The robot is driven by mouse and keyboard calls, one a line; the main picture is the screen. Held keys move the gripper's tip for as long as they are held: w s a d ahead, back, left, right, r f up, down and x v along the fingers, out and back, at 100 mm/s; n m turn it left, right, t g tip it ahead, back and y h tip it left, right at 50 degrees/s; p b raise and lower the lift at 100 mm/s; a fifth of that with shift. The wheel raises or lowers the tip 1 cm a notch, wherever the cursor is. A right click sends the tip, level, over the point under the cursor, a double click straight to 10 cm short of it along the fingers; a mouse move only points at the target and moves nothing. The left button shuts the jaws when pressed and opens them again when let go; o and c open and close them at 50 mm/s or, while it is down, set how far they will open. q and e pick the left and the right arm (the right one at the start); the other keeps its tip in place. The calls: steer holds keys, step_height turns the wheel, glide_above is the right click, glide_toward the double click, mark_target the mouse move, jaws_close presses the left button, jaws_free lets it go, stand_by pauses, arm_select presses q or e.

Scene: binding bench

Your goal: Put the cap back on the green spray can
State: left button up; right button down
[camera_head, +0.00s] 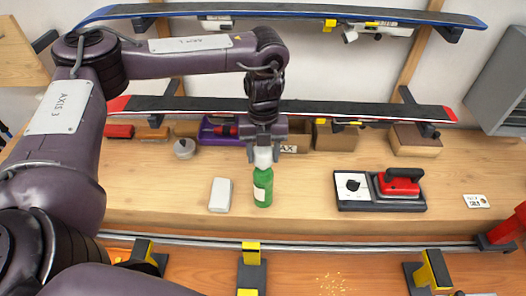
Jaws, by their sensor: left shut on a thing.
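The green spray can (263,189) stands upright on the wooden bench near the middle, with a white label on its side. A whitish cap (263,157) is at the top of the can. My left gripper (264,154) comes down from above and is shut on the cap, right over the can. The cap looks in line with the can, but I cannot tell whether it is seated or just touching. The fingers hide part of the cap. My right gripper is not in view.
A white block (220,195) lies just left of the can. A waxing iron (400,182) sits on a black base to the right. Boxes and a purple case (216,131) line the back under a wall-mounted ski (370,109). A long rail with yellow-topped supports (251,262) runs in front.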

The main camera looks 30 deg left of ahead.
arm_select(q)
steer(key=shift+f+b, duration=0.7)
steer(key=shift+f, duration=0.75)
stand_by(1.0)
steer(key=shift+p, duration=0.55)
stand_by(1.0)
steer(key=shift+f, duration=0.55)
stand_by(1.2)
steer(key=o, duration=1.2)
steer(key=shift+r, duration=0.15)
steer(key=shift+r, duration=2.9)
